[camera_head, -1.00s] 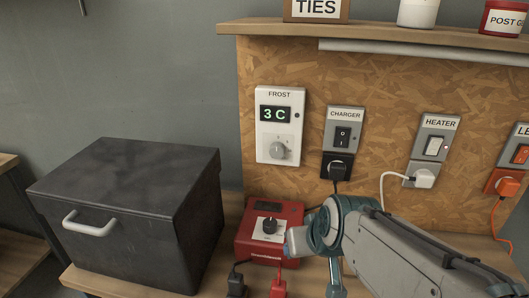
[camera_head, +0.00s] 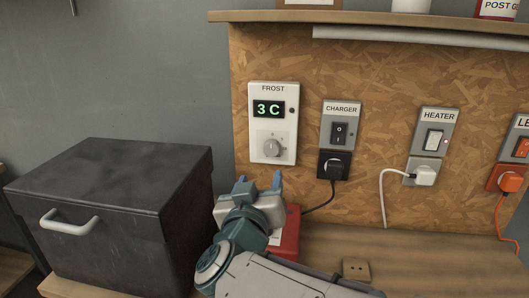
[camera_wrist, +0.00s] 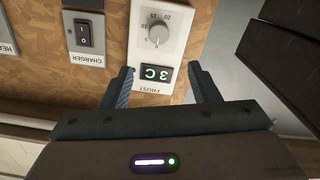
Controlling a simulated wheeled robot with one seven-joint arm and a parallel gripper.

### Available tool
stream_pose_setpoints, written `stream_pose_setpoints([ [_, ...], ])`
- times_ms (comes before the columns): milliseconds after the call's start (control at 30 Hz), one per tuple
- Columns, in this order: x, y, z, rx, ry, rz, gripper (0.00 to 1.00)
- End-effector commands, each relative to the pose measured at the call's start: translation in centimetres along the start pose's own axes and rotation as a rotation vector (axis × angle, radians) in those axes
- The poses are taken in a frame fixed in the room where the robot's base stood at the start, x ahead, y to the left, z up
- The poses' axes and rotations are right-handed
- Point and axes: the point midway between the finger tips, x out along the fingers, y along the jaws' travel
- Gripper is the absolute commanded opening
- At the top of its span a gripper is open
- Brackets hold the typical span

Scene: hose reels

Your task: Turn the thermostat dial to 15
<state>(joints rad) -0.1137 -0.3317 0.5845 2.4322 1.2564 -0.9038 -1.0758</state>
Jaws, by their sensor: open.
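The white FROST thermostat (camera_head: 284,93) is fixed to the chipboard panel, and its green display (camera_head: 269,109) reads 3 C. Its round grey dial (camera_head: 273,148) sits below the display. My gripper (camera_head: 259,181) is open and empty, just below the thermostat in the head view. In the wrist view its fingers (camera_wrist: 160,85) stand apart on either side of the display end, not touching the dial.
The CHARGER switch (camera_head: 340,133) and HEATER switch (camera_head: 433,140) are right of the thermostat, with plugs and cords below. A dark box (camera_head: 100,185) stands at left. A red device (camera_head: 290,235) is partly hidden behind my arm. A shelf (camera_head: 380,19) runs above.

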Motion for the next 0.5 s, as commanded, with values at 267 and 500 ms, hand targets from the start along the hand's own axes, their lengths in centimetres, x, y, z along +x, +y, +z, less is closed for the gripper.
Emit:
stream_pose_setpoints([
  [267,4.0,0.1,0.2,0.000,-0.005,0.006,0.55],
  [500,8.7,0.1,0.2,0.000,-0.004,0.004,0.55],
])
